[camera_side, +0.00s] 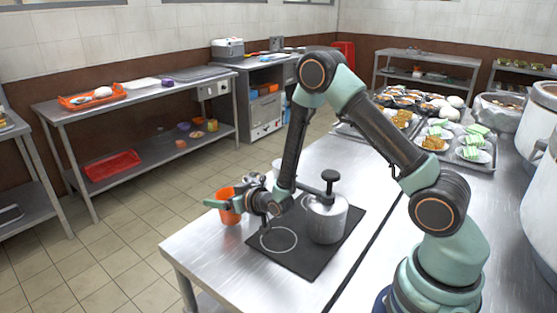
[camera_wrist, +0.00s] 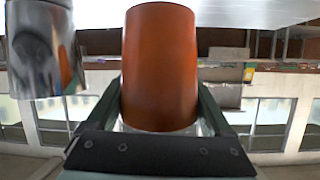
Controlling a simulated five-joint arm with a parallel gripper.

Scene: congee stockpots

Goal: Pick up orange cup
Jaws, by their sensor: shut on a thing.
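The orange cup (camera_side: 229,206) is at the left end of the steel table in the side view, beside the black mat. It also fills the middle of the wrist view (camera_wrist: 159,68), between the two green fingers. My gripper (camera_side: 226,201) is shut on the cup, with one finger on each side of it in the wrist view. The cup's lower part and whether it touches the table are hard to tell.
A steel canister with a black knob (camera_side: 327,215) stands on the black mat (camera_side: 292,252), right of my gripper. A shiny metal vessel (camera_wrist: 44,50) shows at left in the wrist view. Trays of food (camera_side: 462,150) and large pots (camera_side: 541,118) occupy the table's far right.

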